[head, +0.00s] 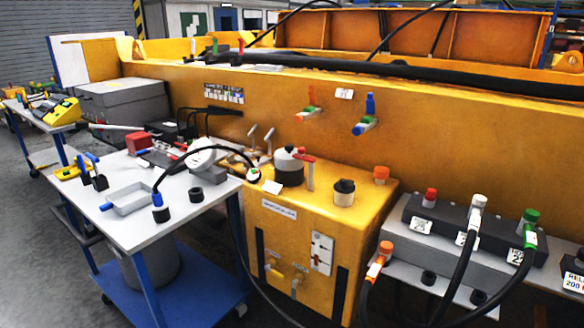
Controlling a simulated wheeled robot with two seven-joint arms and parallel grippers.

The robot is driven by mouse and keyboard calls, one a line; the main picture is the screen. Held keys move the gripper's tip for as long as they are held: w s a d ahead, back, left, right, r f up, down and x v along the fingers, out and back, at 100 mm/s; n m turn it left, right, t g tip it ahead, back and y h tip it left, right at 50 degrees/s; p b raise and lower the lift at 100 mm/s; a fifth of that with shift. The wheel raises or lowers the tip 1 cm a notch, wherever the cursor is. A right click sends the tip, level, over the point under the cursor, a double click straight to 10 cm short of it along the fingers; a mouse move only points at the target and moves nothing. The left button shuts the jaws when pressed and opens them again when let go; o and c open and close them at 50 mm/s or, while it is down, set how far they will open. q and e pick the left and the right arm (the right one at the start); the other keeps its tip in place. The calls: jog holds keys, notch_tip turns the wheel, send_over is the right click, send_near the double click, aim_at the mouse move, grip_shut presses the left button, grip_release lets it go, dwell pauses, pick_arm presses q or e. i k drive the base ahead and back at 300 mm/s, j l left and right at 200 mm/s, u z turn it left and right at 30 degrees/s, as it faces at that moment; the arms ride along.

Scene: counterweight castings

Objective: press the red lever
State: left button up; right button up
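A red lever (307,158) stands on top of the yellow box unit (268,230), just right of a dark round reservoir with a white and black cap (289,166). Its red handle is at the top of a lighter, reddish stem. Another red-topped handle (312,96) with a green and orange fitting sticks out of the large yellow wall behind. A thin red upright (241,46) stands on the far yellow edge. Neither of my grippers shows in the head view.
A white-topped trolley (150,225) with a tray, gauge and tools stands left of the box. Black hoses (455,275) hang from coloured connectors on a grey block at right.

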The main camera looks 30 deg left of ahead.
aim_at(172, 157)
jog(key=u, duration=1.9)
jog(key=i+l, duration=0.1)
jog(key=i, duration=0.55)
jog(key=i+l, duration=0.15)
jog(key=i, duration=0.5)
jog(key=i+l+u, duration=0.1)
jog(key=i, duration=0.5)
